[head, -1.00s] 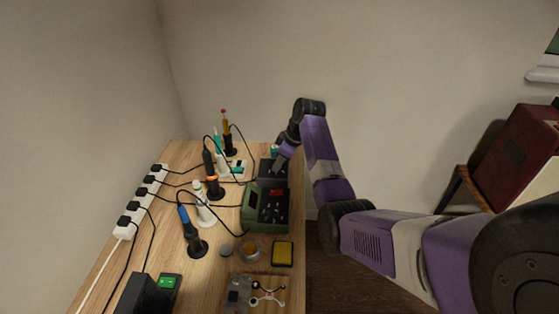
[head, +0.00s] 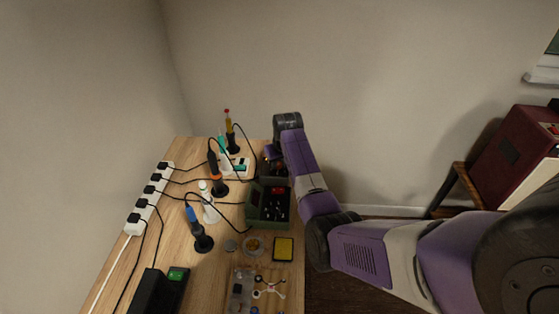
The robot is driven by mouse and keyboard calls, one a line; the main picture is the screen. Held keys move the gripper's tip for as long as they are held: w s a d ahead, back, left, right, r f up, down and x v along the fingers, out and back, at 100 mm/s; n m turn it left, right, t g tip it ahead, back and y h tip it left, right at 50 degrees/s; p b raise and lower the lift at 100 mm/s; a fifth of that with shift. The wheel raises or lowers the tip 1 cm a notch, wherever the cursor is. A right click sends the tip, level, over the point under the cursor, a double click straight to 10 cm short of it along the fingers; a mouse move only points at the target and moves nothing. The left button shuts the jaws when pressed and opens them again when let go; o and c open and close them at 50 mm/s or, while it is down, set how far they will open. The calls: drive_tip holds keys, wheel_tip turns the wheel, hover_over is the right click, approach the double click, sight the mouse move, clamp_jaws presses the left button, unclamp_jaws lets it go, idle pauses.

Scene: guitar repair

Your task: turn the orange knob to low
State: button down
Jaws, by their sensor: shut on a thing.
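My gripper (head: 269,160) is at the far right of the workbench, over a dark box-shaped station (head: 274,171) behind the green station. It is small and partly covered by my own wrist. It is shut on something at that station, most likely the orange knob. The knob itself is not clear to see, and its pointer and the low mark cannot be read. The green station (head: 256,214) stands nearer, with a red display and dark controls on its top.
Several irons stand in holders, among them an orange-and-black one (head: 213,165) and a blue one (head: 192,217), with cables across the bench. A white power strip (head: 140,215) runs along the left edge. A yellow sponge tray (head: 283,249) lies near the front right.

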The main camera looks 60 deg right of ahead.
drive_tip(key=shift+m, duration=0.4)
drive_tip(key=c, duration=1.4)
unclamp_jaws()
drive_tip(key=shift+c, duration=0.2)
drive_tip(key=v, duration=0.7)
drive_tip(key=shift+a+r, duration=0.2)
drive_tip(key=shift+r, duration=0.15)
